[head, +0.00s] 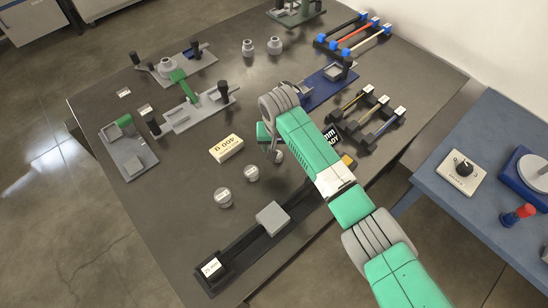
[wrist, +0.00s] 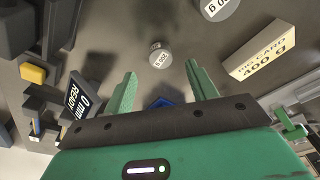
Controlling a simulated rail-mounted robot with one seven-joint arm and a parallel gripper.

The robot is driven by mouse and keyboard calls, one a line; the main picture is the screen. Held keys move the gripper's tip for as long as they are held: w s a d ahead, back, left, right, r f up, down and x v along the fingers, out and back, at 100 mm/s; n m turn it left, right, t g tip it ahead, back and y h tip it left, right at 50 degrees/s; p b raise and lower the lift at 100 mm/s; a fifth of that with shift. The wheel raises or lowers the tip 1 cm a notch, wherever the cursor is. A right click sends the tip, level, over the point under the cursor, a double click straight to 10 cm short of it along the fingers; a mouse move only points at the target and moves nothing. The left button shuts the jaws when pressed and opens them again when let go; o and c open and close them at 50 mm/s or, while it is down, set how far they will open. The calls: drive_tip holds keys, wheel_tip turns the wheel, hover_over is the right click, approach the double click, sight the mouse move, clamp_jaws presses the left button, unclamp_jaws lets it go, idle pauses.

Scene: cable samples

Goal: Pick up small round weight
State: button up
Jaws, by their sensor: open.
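The small round weight (wrist: 159,55) is a grey cylinder with a pale labelled top, standing on the dark table. In the wrist view it lies just beyond my fingertips, between their lines and not touched. My gripper (wrist: 161,70) is open and empty, with its two green fingers spread apart. In the head view the small weight (head: 277,156) shows beside my arm, partly close against it. My gripper is mostly hidden there behind the arm. Two larger round weights stand to its lower left in the head view, a middle one (head: 251,173) and a bigger one (head: 224,196).
A black READY plate (wrist: 86,95) stands left in the wrist view. A black rail with a grey block (head: 272,218) runs along the front. Fixtures and cable racks (head: 366,110) stand behind and right.

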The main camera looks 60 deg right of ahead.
drive_tip(key=f, duration=0.1)
drive_tip(key=f+b, duration=0.1)
drive_tip(key=f, duration=0.1)
drive_tip(key=f+b, duration=0.1)
drive_tip(key=f, duration=0.1)
drive_tip(key=shift+w+d, duration=0.2)
drive_tip(key=shift+d, duration=0.2)
drive_tip(key=shift+c, duration=0.3)
drive_tip(key=c, duration=1.1)
